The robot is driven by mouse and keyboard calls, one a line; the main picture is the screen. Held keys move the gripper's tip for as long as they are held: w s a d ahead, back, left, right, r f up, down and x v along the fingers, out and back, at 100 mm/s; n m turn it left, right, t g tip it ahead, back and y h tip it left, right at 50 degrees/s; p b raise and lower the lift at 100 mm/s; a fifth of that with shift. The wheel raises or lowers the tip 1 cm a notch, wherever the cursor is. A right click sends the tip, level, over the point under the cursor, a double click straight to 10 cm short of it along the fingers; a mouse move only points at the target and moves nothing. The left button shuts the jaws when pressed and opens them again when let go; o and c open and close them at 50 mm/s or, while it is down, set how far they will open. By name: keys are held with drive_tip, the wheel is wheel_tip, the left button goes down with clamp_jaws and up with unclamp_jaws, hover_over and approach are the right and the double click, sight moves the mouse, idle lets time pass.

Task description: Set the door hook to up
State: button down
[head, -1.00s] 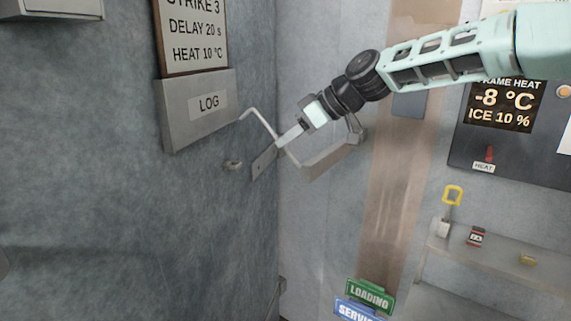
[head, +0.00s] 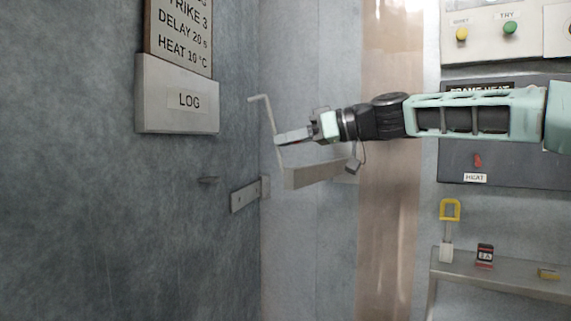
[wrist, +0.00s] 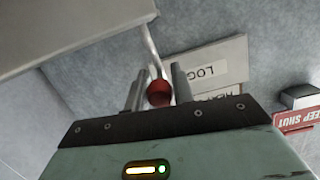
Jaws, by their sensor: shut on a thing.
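The door hook (head: 267,112) is a thin pale bent rod in front of the corner of the grey walls. Its long part runs steeply, leaning a little, and its top end bends to the left. My gripper (head: 278,139) reaches it from the right and is shut on its long part. In the wrist view the rod (wrist: 150,48) runs to a red round piece (wrist: 158,93) between my two fingers (wrist: 158,84). The hook's lower end is close to a grey bar (head: 312,174); I cannot tell how they join.
A flat metal plate (head: 245,196) and a small peg (head: 208,180) sit on the left wall. The grey LOG box (head: 178,112) is above them. A shelf (head: 500,277) with a yellow-handled tool (head: 449,212) stands at the right. Space below my arm is clear.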

drive_tip(key=shift+d+f+y+b, duration=0.2)
drive_tip(key=shift+y+b, duration=0.2)
drive_tip(key=shift+b, duration=0.55)
drive_tip(key=c, duration=1.2)
unclamp_jaws()
drive_tip(key=shift+r, duration=0.1)
drive_tip(key=b+v, duration=0.2)
drive_tip(key=v, duration=1.5)
drive_tip(key=shift+s+d, duration=0.1)
drive_tip(key=shift+d, duration=0.15)
